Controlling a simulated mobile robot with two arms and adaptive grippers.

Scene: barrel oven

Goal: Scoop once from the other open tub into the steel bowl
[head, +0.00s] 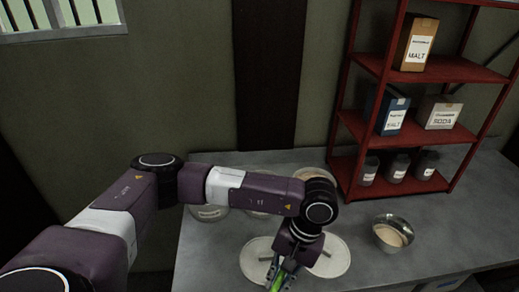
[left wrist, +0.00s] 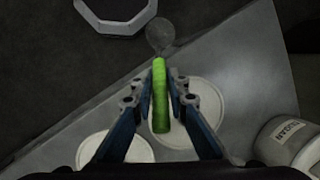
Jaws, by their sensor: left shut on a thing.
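My left gripper (head: 279,274) is shut on the green handle (left wrist: 160,95) of a scoop. In the left wrist view the scoop's grey head (left wrist: 160,35) points away past the table edge. The gripper is low at the front of the table, over two pale round lids (head: 254,258) (head: 340,258). The steel bowl (head: 381,243) stands to its right with pale powder in it. Tubs stand behind my arm: one at left (head: 209,213), one in the middle (head: 257,213), and one farther back (head: 315,171). My arm partly hides them, and their contents are unclear. My right gripper is out of view.
A red shelf (head: 455,73) with boxes and several jars stands at the back right of the grey table (head: 440,215). A labelled tub (left wrist: 287,142) is at the right in the wrist view. The table around the bowl is clear.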

